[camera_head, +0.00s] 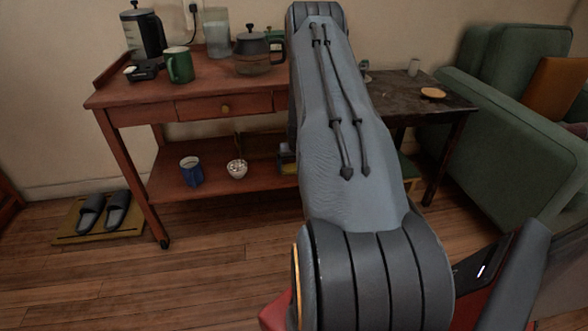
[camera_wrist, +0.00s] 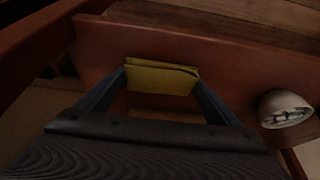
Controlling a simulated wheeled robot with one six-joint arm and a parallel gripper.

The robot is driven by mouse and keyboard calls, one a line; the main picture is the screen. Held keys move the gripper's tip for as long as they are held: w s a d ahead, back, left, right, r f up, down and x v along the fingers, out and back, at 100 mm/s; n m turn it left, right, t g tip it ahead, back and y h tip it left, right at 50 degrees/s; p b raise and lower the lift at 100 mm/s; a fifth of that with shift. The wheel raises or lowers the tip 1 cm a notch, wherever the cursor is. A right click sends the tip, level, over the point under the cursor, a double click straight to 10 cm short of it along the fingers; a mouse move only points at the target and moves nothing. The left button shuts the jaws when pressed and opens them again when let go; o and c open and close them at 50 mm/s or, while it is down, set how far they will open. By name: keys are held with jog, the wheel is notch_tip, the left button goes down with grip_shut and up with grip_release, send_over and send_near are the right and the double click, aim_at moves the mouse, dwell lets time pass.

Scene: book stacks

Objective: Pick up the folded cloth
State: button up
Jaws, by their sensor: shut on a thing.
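The folded cloth (camera_wrist: 160,78) is yellow and shows in the wrist view between the two fingers of my gripper (camera_wrist: 162,82). The fingers press on its left and right ends, and the gripper is shut on it. The reddish-brown wooden shelf board (camera_wrist: 225,62) lies close behind the cloth; I cannot tell whether the cloth touches it.
A white cup-like object (camera_wrist: 283,108) is right of the cloth. The wooden cart (camera_head: 135,95) holds a green mug (camera_head: 179,65) and coffee pots on top. A green armchair (camera_head: 510,130) is at right.

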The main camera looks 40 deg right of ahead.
jog(key=shift+r+p, duration=0.35)
jog(key=shift+r, duration=0.05)
jog(key=s+a+p, duration=0.1)
jog(key=s+p, duration=0.1)
jog(key=shift+s+a+p, duration=0.2)
jog(key=shift+p, duration=0.1)
jog(key=shift+a+f+b, duration=0.1)
jog(key=shift+f+b, duration=0.15)
jog(key=shift+b, duration=0.9)
jog(key=s+a+b, duration=0.7)
jog(key=s+b, duration=0.6)
jog(key=b, duration=1)
jog(key=shift+a+r, duration=0.15)
jog(key=shift+a, duration=0.25)
